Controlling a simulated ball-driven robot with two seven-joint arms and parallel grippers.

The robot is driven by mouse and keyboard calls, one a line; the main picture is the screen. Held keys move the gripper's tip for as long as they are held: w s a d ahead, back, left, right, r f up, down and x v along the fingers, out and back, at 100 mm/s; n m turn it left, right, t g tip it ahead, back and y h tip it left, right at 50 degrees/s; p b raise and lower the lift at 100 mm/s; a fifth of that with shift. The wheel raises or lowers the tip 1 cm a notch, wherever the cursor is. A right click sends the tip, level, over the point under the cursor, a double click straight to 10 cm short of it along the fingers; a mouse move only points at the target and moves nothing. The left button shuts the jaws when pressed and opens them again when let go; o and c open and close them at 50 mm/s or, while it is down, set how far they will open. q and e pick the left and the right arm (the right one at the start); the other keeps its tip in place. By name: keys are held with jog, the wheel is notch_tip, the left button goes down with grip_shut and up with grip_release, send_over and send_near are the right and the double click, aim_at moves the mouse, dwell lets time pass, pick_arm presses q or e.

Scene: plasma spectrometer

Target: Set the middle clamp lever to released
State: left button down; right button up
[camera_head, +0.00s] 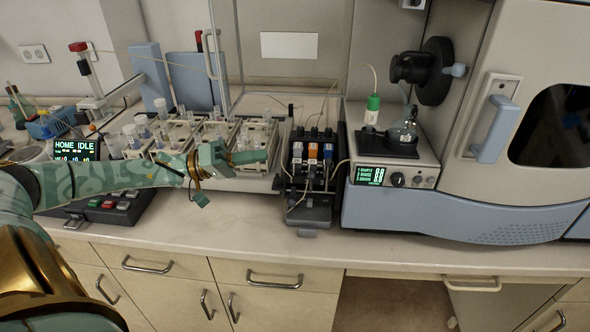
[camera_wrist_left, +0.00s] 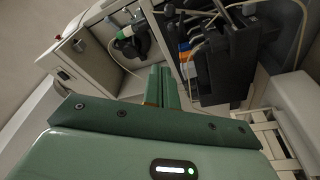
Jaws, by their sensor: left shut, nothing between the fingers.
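The dark pump block (camera_head: 311,178) stands on the bench, with three coloured clamp levers side by side at its top. The middle clamp lever is orange (camera_head: 312,151), between a white one (camera_head: 297,150) and a blue one (camera_head: 328,151). The orange part also shows in the left wrist view (camera_wrist_left: 184,56); its exact tilt is too small to tell. My left gripper (camera_head: 262,156) is shut and empty, to the left of the pump block and apart from it. Its green fingers show in the left wrist view (camera_wrist_left: 162,86). My right gripper is out of view.
Racks of vials (camera_head: 150,140) stand left of the pump, behind my left arm. A display box with a flask (camera_head: 403,136) and the large spectrometer (camera_head: 470,205) stand to the right. Thin tubes loop around the pump. The bench front edge (camera_head: 230,240) is clear.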

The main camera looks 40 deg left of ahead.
aim_at(311, 179)
pick_arm(q)
jog(key=w+d, duration=0.1)
jog(key=d, duration=0.1)
jog(key=w+d+b, duration=0.1)
jog(key=d, duration=0.2)
jog(key=w+d, duration=0.2)
jog(key=shift+d+f, duration=0.25)
jog(key=shift+s+d+f, duration=0.3)
jog(key=shift+d+f, duration=0.1)
jog(key=shift+d, duration=0.1)
